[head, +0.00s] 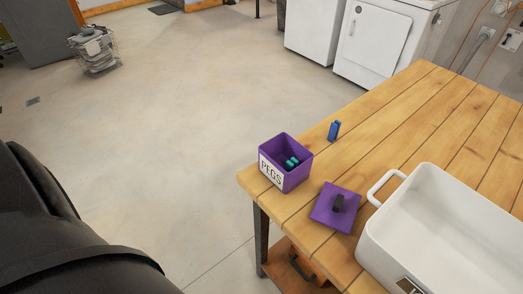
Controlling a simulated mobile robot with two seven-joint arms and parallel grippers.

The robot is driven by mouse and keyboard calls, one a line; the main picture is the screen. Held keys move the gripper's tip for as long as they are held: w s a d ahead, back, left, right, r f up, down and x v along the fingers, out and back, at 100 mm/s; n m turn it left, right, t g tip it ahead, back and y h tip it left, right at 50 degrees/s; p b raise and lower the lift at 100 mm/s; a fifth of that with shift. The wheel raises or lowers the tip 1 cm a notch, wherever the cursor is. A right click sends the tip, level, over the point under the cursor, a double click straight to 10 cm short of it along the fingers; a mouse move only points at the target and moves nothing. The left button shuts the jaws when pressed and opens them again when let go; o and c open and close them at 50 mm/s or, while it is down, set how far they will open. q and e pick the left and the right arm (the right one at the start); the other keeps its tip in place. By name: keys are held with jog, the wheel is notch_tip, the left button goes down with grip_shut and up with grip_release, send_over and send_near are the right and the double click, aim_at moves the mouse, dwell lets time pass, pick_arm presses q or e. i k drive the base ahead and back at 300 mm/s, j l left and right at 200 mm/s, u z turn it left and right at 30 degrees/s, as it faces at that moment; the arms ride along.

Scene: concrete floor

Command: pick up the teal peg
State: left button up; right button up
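The teal peg (292,163) lies inside an open purple box (299,178) near the left corner of the wooden table. The box has a white label reading "PEGS" on its front. Only the upper part of the teal shape shows above the box's near wall; I cannot tell whether it is one peg or more. A purple square lid (324,214) with a dark knob lies flat on the table, in front and to the right of the box. Neither of my grippers is in view.
A small blue object (334,131) stands on the wooden table (395,122) behind the box. A large white basin (450,225) with a handle takes up the table's right front. Bare boards lie behind it. Floor left of the table is clear; a wire basket (96,50) stands far back.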

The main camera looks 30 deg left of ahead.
aim_at(291, 165)
jog(key=u, duration=0.8)
jog(key=l+z, duration=0.15)
jog(key=z, duration=0.3)
jog(key=l+z, duration=0.15)
jog(key=z, duration=0.3)
jog(key=l+z, duration=0.2)
jog(key=z, duration=0.25)
jog(key=j+u, duration=0.1)
jog(key=u, duration=0.4)
jog(key=j+u, duration=0.1)
jog(key=u, duration=0.4)
jog(key=j+u, duration=0.1)
jog(key=u, duration=0.4)
